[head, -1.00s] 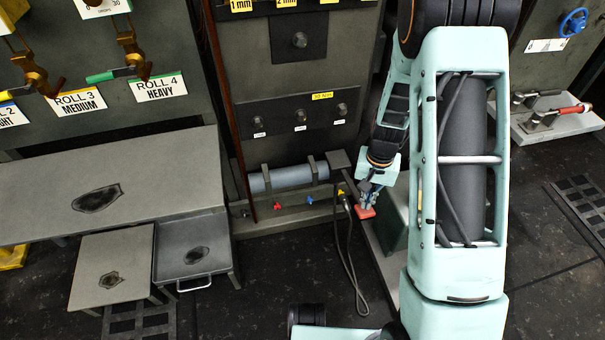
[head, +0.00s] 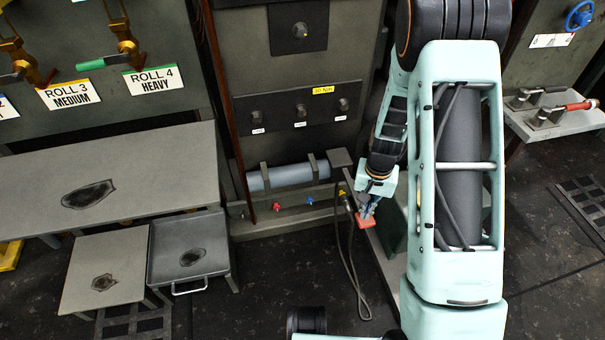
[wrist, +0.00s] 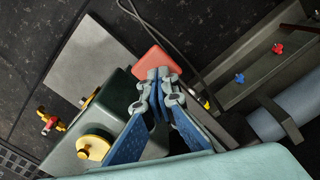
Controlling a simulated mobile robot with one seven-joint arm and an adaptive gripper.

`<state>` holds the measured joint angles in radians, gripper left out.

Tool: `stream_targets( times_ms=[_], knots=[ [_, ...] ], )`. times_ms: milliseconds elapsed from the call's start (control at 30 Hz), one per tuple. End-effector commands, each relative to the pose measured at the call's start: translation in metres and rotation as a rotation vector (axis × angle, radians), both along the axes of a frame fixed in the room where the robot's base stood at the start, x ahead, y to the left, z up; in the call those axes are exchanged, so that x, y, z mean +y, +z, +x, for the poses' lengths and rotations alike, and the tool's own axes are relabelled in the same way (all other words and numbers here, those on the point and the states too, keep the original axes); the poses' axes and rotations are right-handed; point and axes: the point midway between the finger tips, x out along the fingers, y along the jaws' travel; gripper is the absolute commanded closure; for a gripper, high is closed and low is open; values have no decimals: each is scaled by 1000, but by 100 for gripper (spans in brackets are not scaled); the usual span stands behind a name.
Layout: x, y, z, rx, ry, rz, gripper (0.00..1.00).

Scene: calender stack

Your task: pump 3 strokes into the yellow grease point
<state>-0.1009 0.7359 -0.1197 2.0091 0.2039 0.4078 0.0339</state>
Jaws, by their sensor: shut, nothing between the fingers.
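My gripper (wrist: 158,76) is shut with nothing between its fingers. Its tips are at the edge of a red block (wrist: 150,60), overlapping it in the wrist view; whether they touch cannot be told. In the head view my gripper (head: 367,212) is just above the red block (head: 365,222), right of the rail. The blue grease point (wrist: 239,78) and red grease point (wrist: 278,47) sit farther along. A black hose (head: 352,265) hangs from near the yellow end.
A blue-grey cylinder (head: 290,176) lies in brackets above the rail. A green housing (wrist: 105,107) with a yellow round knob (wrist: 93,147) stands close beside my gripper. Grey tables (head: 130,170) stand at left. Dark floor (head: 260,280) is open in front.

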Motion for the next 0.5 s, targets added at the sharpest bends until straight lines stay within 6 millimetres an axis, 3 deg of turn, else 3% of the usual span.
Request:
stream_targets(
  times_ms=[233, 500],
  knots=[
    [-1, -17, 0, 1, -1, -1, 100],
    [-1, -11, 0, 0, 0, -1, 100]
  ],
)
